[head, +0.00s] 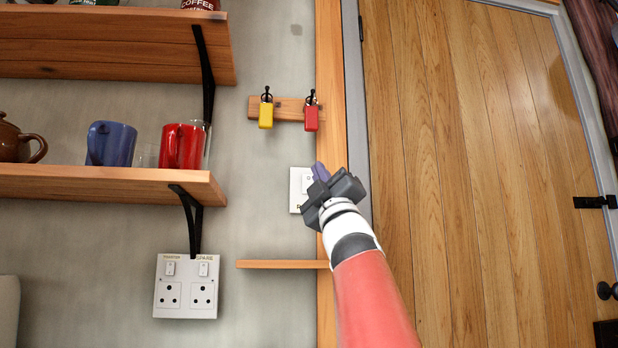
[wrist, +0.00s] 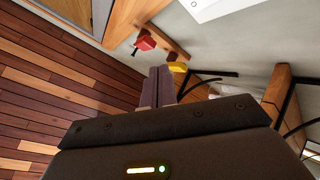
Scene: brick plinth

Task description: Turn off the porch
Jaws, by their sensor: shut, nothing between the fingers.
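A white switch plate (head: 297,190) is on the grey wall, just left of the wooden door frame. A rocker shows in its upper part, and its label is mostly hidden behind my gripper; only a first letter, perhaps P, shows. My gripper (head: 319,172) is shut and empty, in front of the plate's right side. I cannot tell whether it touches the plate. In the wrist view, the shut fingers (wrist: 159,86) point at the wall, and a white plate (wrist: 208,8) shows at the top edge, apart from them.
A key rack (head: 288,107) with a yellow and a red tag hangs above the plate. A small ledge (head: 282,264) is below it. A socket plate (head: 187,286) with two switches is lower left. Shelves with mugs (head: 110,144) are left; a wooden door (head: 480,180) is right.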

